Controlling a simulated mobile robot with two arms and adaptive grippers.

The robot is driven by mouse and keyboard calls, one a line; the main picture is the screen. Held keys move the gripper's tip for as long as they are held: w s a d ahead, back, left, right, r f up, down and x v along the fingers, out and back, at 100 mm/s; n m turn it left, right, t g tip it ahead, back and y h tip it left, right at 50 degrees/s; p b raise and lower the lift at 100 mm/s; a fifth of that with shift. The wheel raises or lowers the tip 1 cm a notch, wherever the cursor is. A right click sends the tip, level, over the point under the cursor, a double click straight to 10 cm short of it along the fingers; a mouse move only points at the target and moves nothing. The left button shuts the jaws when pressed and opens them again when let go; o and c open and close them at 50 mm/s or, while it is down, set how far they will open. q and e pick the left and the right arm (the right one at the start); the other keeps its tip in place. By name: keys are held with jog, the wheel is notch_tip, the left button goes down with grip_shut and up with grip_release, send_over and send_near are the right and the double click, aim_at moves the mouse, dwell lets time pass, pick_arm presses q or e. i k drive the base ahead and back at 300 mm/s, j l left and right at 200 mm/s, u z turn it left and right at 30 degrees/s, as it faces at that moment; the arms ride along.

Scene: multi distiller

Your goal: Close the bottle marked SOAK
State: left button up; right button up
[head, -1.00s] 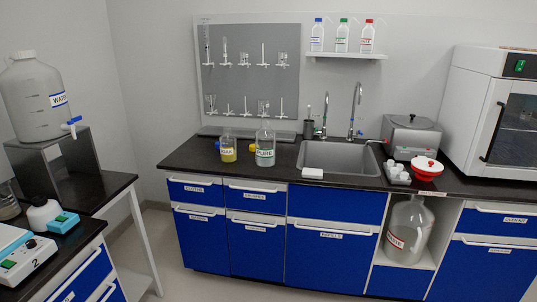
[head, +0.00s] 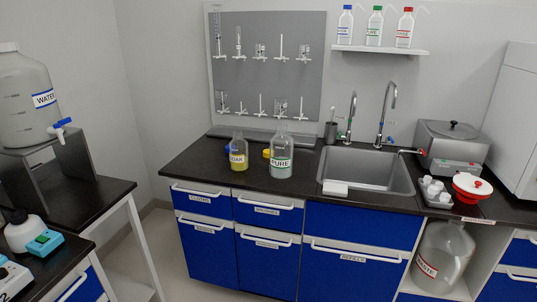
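The bottle whose label reads as SOAK (head: 238,154) stands upright on the black counter, left of the sink. It is clear with yellow liquid in its lower part, and its neck looks open. A blue cap (head: 228,149) is beside it at its left, partly hidden behind it. The bottle marked PURE (head: 281,156) stands to its right, clear and also seemingly without a cap. A yellow cap (head: 267,153) lies between the two bottles. Neither of my grippers is in view.
The black counter (head: 215,174) has free room around the bottles. A sink (head: 367,170) with a white block on its front edge is to the right. A pegboard (head: 268,65) with glassware hangs behind. A side table with a WATER carboy (head: 30,100) stands at left.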

aim_at(238, 147)
jog(key=i+j+z, duration=0.1)
jog(key=z, duration=0.6)
jog(key=i+j+z, duration=0.25)
jog(key=i+j, duration=0.2)
jog(key=j, duration=0.15)
jog(key=i+j+z, duration=0.25)
jog(key=i+j, duration=0.2)
jog(key=j, duration=0.3)
jog(key=i+j+z, duration=0.15)
jog(key=j, duration=0.2)
jog(key=i+j, duration=0.15)
jog(key=j, duration=0.2)
jog(key=i+j, duration=0.15)
jog(key=j, duration=0.15)
